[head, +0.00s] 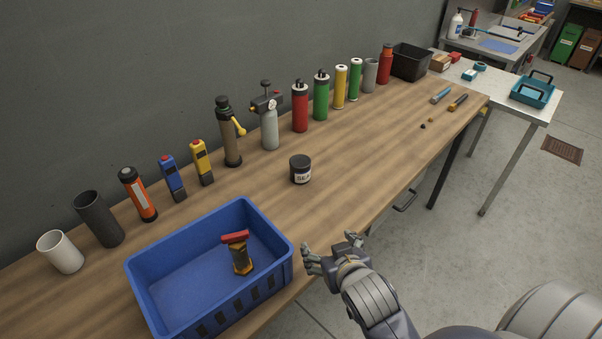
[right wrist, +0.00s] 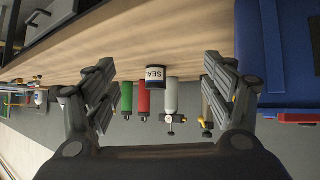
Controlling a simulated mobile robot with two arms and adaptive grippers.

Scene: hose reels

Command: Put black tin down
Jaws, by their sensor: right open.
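The black tin (head: 300,170) stands upright on the wooden workbench (head: 365,160), near the middle, with a pale label that starts "SEA". In the right wrist view the tin (right wrist: 155,77) shows between the two fingers, some way beyond them. My right gripper (head: 333,249) is open and empty at the bench's front edge, right of the blue crate (head: 140,270). It is apart from the tin, nearer the front. The right gripper also shows in the right wrist view (right wrist: 158,85) with its fingers spread wide. My left gripper is not in view.
The blue crate holds an orange-black tool with a red top (head: 240,255). Several cylinders, bottles and handheld devices line the wall behind the tin, among them a red cylinder (head: 300,108). A black bin (head: 411,62) stands at the far end. The bench right of the tin is mostly clear.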

